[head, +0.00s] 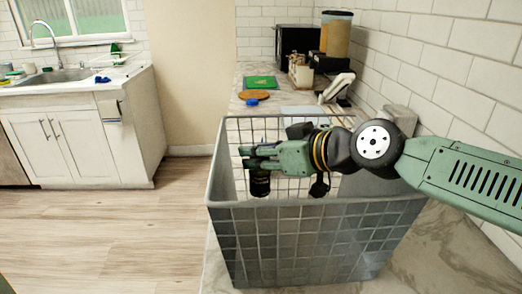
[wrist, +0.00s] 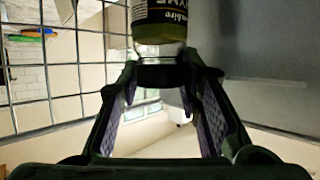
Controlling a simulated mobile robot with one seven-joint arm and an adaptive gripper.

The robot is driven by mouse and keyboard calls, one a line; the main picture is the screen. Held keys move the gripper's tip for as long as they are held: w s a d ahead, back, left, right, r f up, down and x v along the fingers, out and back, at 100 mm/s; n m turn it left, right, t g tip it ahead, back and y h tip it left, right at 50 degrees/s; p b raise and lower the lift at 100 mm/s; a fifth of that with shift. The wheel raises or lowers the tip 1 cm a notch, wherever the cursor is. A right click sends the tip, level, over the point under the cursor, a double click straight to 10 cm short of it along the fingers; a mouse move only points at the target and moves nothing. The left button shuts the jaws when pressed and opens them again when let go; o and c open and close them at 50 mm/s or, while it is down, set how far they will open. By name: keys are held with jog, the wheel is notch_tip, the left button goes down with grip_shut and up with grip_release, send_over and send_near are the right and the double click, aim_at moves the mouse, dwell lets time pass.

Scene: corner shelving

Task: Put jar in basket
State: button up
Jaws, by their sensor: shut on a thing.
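The jar (head: 260,184) is small, with a dark body and a black label with light lettering in the wrist view (wrist: 160,22). My gripper (head: 258,160) is shut on it, and its two fingers show on either side of the jar's near end in the wrist view. The jar hangs below the fingertips in the head view. The grey wire-grid basket (head: 300,245) stands on the counter. My gripper and the jar are within the outline of the basket's opening, near its left side. How far the jar is above the basket's floor cannot be told.
The marble counter (head: 445,255) runs back along a white tiled wall. A sink cabinet (head: 75,135) stands at left across open floor.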

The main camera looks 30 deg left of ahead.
jog(key=shift+f+b, duration=0.5)
jog(key=shift+b, duration=0.05)
jog(key=shift+f, duration=0.1)
jog(key=o, duration=1.2)
